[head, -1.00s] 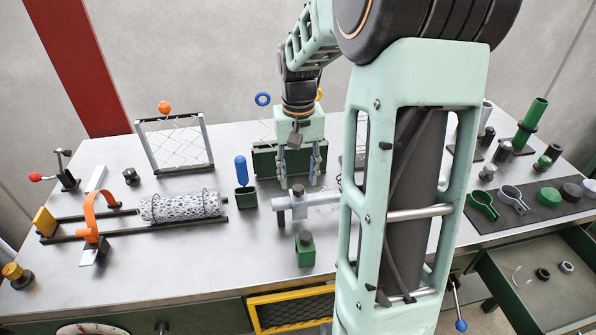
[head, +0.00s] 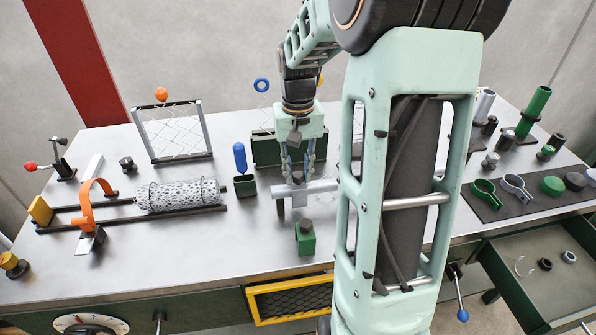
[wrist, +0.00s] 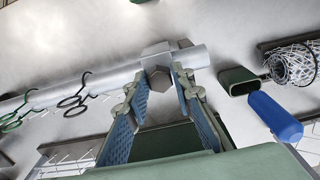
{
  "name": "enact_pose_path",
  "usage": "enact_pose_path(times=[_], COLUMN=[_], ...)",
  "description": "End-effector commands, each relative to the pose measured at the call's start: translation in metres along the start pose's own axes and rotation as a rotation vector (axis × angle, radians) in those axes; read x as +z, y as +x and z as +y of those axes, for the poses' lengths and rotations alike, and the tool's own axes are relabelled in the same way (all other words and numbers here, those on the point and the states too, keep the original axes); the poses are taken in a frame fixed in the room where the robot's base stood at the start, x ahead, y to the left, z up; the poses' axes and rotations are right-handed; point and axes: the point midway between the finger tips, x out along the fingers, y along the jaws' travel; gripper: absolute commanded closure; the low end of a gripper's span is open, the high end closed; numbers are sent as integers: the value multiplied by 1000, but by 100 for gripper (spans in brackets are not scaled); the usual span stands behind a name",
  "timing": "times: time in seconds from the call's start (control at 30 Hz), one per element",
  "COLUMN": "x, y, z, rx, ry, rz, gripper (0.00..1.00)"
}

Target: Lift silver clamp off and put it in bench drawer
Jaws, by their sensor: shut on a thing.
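The silver clamp (head: 299,193) sits around a horizontal silver bar (head: 325,187) near the middle of the bench. In the wrist view the clamp (wrist: 155,54) is a pale block with a dark hexagonal knob (wrist: 159,81). My gripper (head: 298,177) is above the clamp with its fingers pointing down. In the wrist view my gripper (wrist: 160,84) is shut on the clamp at its knob, one finger on each side. The bench drawer (head: 548,284) stands open at the lower right, with a few small rings inside.
A green block (head: 305,239) stands in front of the bar. A green cup (head: 245,186) with a blue handle is to its left. A wire mesh roll (head: 180,194) lies on rails further left. A dark mat (head: 525,197) with green and silver clamps lies right.

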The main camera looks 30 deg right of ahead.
Motion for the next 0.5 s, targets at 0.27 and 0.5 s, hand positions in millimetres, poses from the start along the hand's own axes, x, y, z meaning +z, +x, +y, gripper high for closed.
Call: enact_pose_path(times=[0.27, 0.5], x=[-1, 0], y=[-21, -54], z=[0, 0], rx=[0, 0], ry=[0, 0], rz=[2, 2], gripper=[97, 97])
